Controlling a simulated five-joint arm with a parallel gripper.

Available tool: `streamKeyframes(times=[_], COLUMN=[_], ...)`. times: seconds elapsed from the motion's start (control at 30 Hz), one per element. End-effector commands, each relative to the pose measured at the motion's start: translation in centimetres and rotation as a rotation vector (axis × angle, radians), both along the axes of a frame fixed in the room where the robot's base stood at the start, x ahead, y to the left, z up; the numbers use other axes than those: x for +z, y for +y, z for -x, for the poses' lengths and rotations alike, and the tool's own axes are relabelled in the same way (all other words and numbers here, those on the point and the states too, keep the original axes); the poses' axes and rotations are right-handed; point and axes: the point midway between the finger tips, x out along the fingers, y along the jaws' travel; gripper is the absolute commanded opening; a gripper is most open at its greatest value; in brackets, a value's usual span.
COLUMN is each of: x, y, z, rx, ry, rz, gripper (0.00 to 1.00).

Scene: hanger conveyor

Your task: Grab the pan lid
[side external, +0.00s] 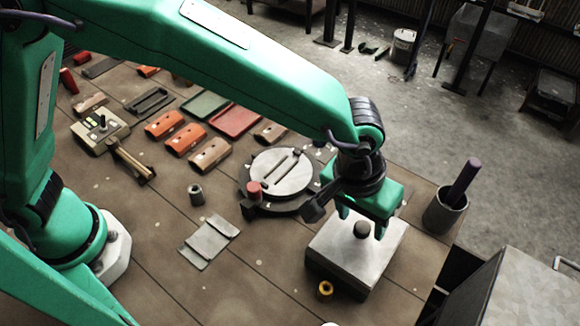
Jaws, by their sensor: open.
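The likely pan lid (335,248) is a flat, pale metal square top with a dark round knob (362,230), on a dark block-like base at the right of the workbench. My gripper (361,223) points down over it. Its green fingers are open, one on each side of the knob in this view. I cannot tell whether they touch the knob or how high they are above the metal. The far side of the lid is partly hidden by my gripper.
A round metal plate with a bar (280,172) lies left of my gripper. A cup with a dark rod (445,210) stands to the right. Orange blocks (184,139) and a grey plate (210,242) are farther left.

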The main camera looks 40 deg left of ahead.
Motion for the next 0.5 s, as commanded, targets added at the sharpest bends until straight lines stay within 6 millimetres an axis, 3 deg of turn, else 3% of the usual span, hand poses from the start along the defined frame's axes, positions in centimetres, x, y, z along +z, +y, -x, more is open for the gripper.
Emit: streamKeyframes(times=[0.2, 0.5], x=[-1.9, -2.0], y=[-0.3, -0.3], z=[-0.2, -0.2], rx=[0.000, 0.000], ry=[0.001, 0.000], rz=[-0.001, 0.000], gripper=[0.53, 0.53])
